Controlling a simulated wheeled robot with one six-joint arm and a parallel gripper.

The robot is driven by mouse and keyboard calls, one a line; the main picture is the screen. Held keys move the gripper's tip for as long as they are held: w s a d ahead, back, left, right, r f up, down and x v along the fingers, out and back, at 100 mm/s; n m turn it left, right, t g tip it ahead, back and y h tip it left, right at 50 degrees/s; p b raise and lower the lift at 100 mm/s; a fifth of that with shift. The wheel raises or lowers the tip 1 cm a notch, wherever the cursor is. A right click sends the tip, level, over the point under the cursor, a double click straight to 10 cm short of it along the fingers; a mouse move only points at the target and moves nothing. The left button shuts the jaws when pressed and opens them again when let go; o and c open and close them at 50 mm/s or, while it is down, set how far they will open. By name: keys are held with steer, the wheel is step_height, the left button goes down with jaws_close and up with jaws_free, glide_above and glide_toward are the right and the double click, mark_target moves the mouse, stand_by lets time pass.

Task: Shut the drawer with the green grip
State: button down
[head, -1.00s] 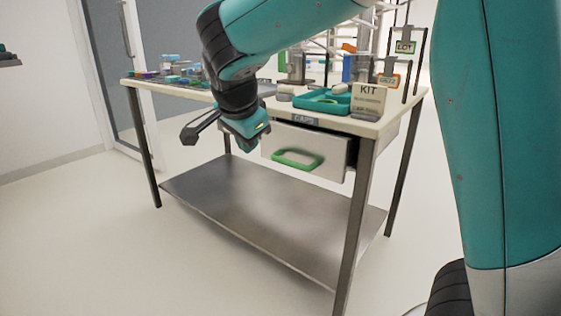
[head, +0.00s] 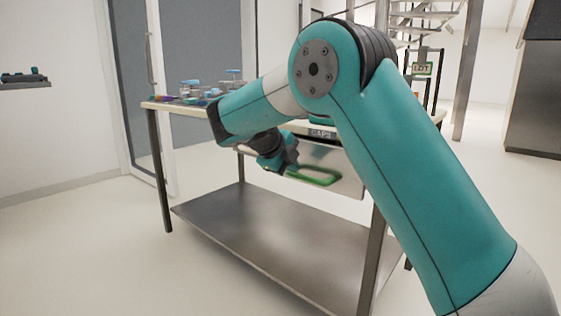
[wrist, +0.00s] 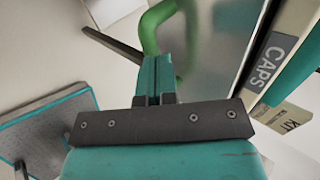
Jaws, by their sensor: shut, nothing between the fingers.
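The drawer (head: 348,185) is a pale metal front under the table top, below a CAPS label (head: 321,133); it appears to stand somewhat out from the table. Its green grip (head: 318,180) is a loop on that front. My gripper (head: 290,168) is shut and empty at the left end of the grip. In the wrist view, the shut fingers (wrist: 156,78) point toward the green grip (wrist: 150,32), close to its bend, with the drawer front (wrist: 208,48) to the right. I cannot tell whether they touch. My arm hides part of the drawer's upper edge.
The table (head: 157,106) carries several small coloured items at its left end. A lower metal shelf (head: 250,235) lies beneath, with table legs at the corners. Floor in front is open.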

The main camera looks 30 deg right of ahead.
mark_target(305, 166)
steer(key=shift+w+d, duration=0.25)
steer(key=shift+d, duration=0.4)
steer(key=shift+w+d, duration=0.2)
steer(key=shift+d, duration=0.5)
steer(key=shift+w+d, duration=0.25)
steer(key=shift+d, duration=0.4)
